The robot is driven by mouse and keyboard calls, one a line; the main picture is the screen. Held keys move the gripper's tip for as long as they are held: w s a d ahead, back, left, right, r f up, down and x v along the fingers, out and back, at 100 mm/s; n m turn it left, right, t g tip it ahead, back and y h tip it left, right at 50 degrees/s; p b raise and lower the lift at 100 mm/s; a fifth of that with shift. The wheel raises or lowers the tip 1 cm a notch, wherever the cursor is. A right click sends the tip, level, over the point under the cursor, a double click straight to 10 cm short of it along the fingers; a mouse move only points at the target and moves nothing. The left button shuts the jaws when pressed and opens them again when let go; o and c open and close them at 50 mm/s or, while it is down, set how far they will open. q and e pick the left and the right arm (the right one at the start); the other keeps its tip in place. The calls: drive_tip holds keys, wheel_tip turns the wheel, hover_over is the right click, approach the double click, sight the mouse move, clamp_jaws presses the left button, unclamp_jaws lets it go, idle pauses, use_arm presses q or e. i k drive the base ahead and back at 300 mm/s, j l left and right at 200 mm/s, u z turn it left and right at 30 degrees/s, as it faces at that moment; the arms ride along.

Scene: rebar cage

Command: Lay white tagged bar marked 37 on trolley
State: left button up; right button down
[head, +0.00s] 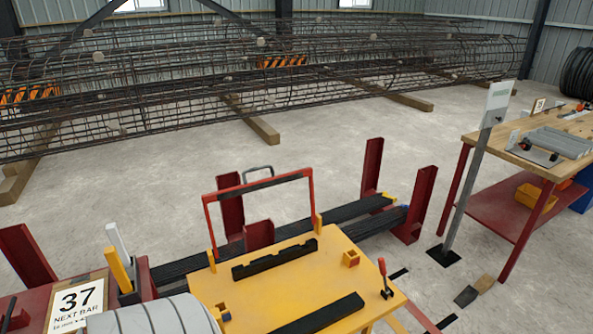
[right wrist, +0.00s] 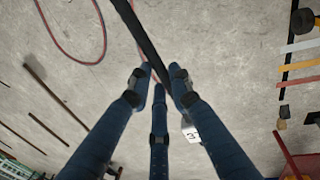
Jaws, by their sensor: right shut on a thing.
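My right gripper (right wrist: 159,80) has blue fingers closed around a long dark bar (right wrist: 143,38) in the right wrist view. The bar runs from the top edge down between the fingers. A white tag (right wrist: 190,133) hangs by the bar below the fingertips; a 3 shows on it and the rest is hidden by a finger. In the head view a yellow-topped trolley (head: 225,290) with a red handle frame stands at the bottom middle. A sign (head: 77,305) reading 37 NEXT BAR stands at the lower left.
Dark bars (head: 345,211) lie between red posts (head: 423,195) behind the trolley. Black supports (head: 275,259) and a red-handled clamp (head: 385,280) sit on its top. A wooden workbench (head: 560,130) stands right, a long rebar cage (head: 300,80) behind. Bare concrete floor lies between.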

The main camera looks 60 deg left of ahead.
sight(261, 295)
drive_tip(key=i+u, duration=0.2)
drive_tip(key=u, duration=0.25)
drive_tip(key=i+l+u, duration=0.15)
drive_tip(key=u, duration=0.3)
drive_tip(key=i+l+u, duration=0.15)
drive_tip(key=u, duration=0.25)
drive_tip(key=i+l+u, duration=0.2)
drive_tip(key=u, duration=0.25)
drive_tip(key=i+l+u, duration=0.15)
drive_tip(key=u, duration=0.3)
drive_tip(key=i+l+u, duration=0.1)
drive_tip(key=u, duration=0.3)
drive_tip(key=i+l+u, duration=0.1)
drive_tip(key=l+u, duration=0.15)
drive_tip(key=u, duration=0.2)
drive_tip(key=l+u, duration=0.25)
drive_tip(key=u, duration=0.15)
drive_tip(key=l+u, duration=0.25)
drive_tip(key=u, duration=0.2)
